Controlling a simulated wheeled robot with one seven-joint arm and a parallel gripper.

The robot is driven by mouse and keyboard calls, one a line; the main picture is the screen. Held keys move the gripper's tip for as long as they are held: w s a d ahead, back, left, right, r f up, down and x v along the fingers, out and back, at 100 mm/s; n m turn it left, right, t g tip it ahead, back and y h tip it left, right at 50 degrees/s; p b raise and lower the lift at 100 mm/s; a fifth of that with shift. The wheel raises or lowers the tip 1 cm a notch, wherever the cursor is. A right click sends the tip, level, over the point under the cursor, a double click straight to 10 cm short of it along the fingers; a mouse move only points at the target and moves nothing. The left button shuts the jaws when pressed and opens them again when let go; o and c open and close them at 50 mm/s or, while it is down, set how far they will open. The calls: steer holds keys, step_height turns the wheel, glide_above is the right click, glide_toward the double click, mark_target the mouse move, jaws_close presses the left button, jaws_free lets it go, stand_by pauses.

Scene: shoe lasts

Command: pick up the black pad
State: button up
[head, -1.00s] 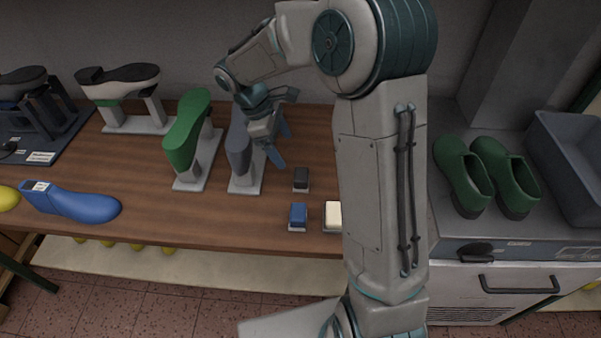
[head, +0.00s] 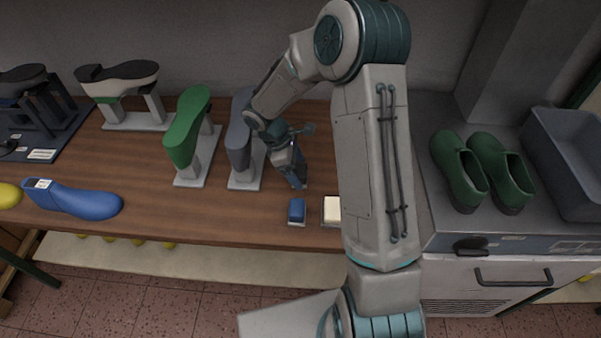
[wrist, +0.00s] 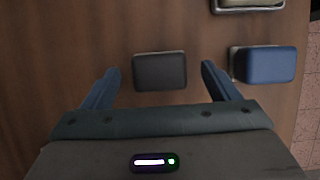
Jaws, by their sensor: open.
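The black pad (wrist: 160,72) is a small dark rounded block on a thin base, lying on the wooden table. In the wrist view it sits between and slightly beyond the two blue fingertips of my gripper (wrist: 157,78), with a gap on both sides. My gripper is open and empty. In the head view my gripper (head: 297,182) points down over the pad's place and hides most or all of the pad.
A blue pad (head: 297,210) and a cream pad (head: 332,209) lie close by, toward the table's front edge. A grey last on a stand (head: 240,150) and a green last (head: 188,130) stand to the left. A blue last (head: 80,201) lies farther left.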

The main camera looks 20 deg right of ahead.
steer(key=shift+x, duration=1.15)
steer(key=c, duration=1.1)
steer(key=shift+w+r, duration=0.1)
steer(key=shift+r, duration=0.1)
steer(key=shift+r, duration=0.6)
step_height(320, 180, up, 3)
steer(key=shift+f+b, duration=0.1)
steer(key=shift+b, duration=0.3)
steer(key=s+d+r, duration=0.6)
steer(key=s+d, duration=0.1)
steer(key=s, duration=0.2)
steer(key=shift+s+r+b, duration=0.25)
steer(key=shift+r+b, duration=0.1)
steer(key=shift+b, duration=0.1)
